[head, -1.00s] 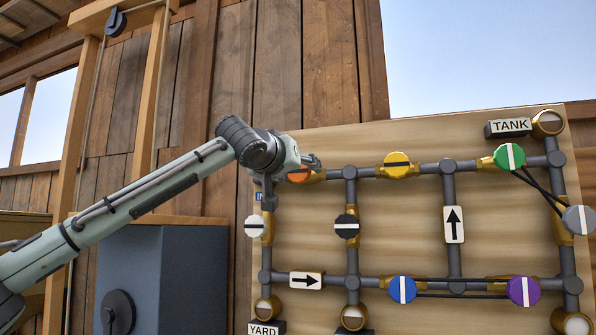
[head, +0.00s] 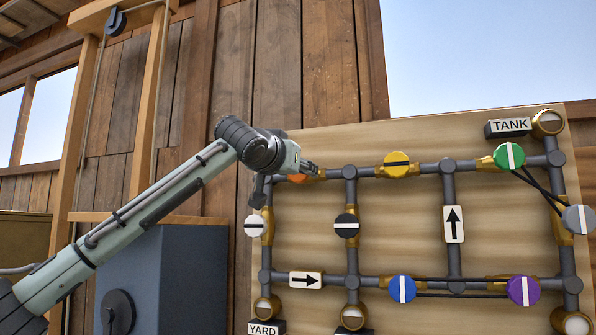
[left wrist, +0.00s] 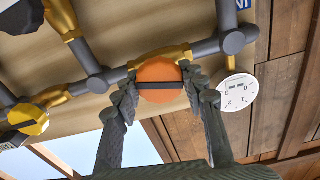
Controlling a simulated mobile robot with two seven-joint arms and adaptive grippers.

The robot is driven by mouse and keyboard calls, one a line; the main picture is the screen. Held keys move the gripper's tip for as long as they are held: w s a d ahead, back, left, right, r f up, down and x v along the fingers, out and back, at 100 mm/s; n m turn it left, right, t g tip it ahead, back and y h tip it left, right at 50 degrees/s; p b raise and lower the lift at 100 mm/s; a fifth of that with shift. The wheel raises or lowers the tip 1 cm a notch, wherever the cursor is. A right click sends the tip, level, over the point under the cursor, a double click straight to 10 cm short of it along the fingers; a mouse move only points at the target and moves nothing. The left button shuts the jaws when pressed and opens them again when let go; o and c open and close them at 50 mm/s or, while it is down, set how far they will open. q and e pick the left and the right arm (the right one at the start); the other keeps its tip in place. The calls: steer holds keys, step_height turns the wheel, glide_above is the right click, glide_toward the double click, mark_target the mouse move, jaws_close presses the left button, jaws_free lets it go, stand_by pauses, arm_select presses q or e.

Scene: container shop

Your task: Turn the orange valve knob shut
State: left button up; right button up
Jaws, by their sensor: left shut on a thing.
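The orange valve knob (left wrist: 157,74) is a round disc with one dark stripe, on a brass fitting in the pipe. In the left wrist view its stripe lies almost level in the picture, at a slight angle to the pipe. My left gripper (left wrist: 160,92) has one finger on each side of the knob and is shut on it. In the head view the gripper (head: 303,172) hides most of the orange knob (head: 298,179), and its stripe does not show there. My right gripper is in neither view.
The pipe board (head: 400,240) carries other knobs: white (head: 255,226), black (head: 347,226), yellow (head: 397,165), green (head: 509,156), blue (head: 402,290), purple (head: 523,291) and grey (head: 578,219). A white dial (left wrist: 238,92) sits close beside one finger. A blue-grey cabinet (head: 180,270) stands left.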

arm_select(q)
steer(key=m, duration=1.1)
steer(key=shift+d+f+m, duration=0.1)
steer(key=shift+m, duration=1.8)
steer(key=o, duration=1.2)
steer(key=v, duration=1.2)
